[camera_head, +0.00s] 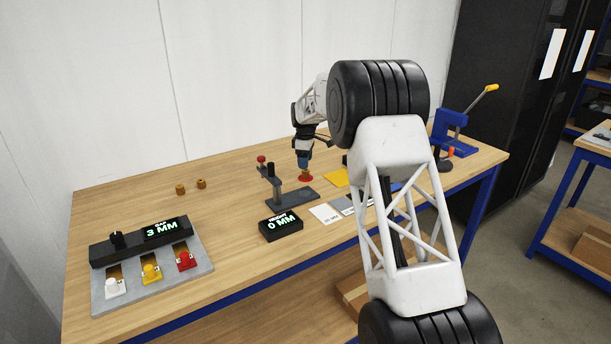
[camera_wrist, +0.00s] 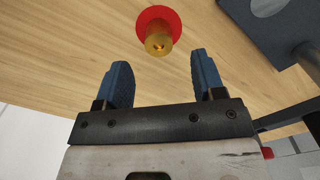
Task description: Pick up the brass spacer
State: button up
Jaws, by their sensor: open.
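A brass spacer (camera_wrist: 158,42) stands on a round red pad (camera_wrist: 170,18) in the wrist view, a hole in its top. The red pad (camera_head: 306,178) also shows in the head view, under my gripper (camera_head: 304,165), where the spacer is hard to make out. In the wrist view my gripper (camera_wrist: 161,58) is open and empty, with one blue finger on each side of the spacer's line. The spacer appears just beyond the fingertips; I cannot tell the height gap.
Two small brass pieces (camera_head: 201,184) lie at the back left. A dark stand with a red knob (camera_head: 290,198) is close by my gripper. A height display (camera_head: 281,226), a button panel (camera_head: 151,272) and a blue press (camera_head: 452,130) are on the wooden table (camera_head: 228,222).

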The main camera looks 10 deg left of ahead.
aim_at(305, 171)
jog(key=shift+d+f, duration=0.1)
jog(key=shift+f, duration=2.55)
jog(key=shift+c, duration=0.3)
jog(key=c, duration=1)
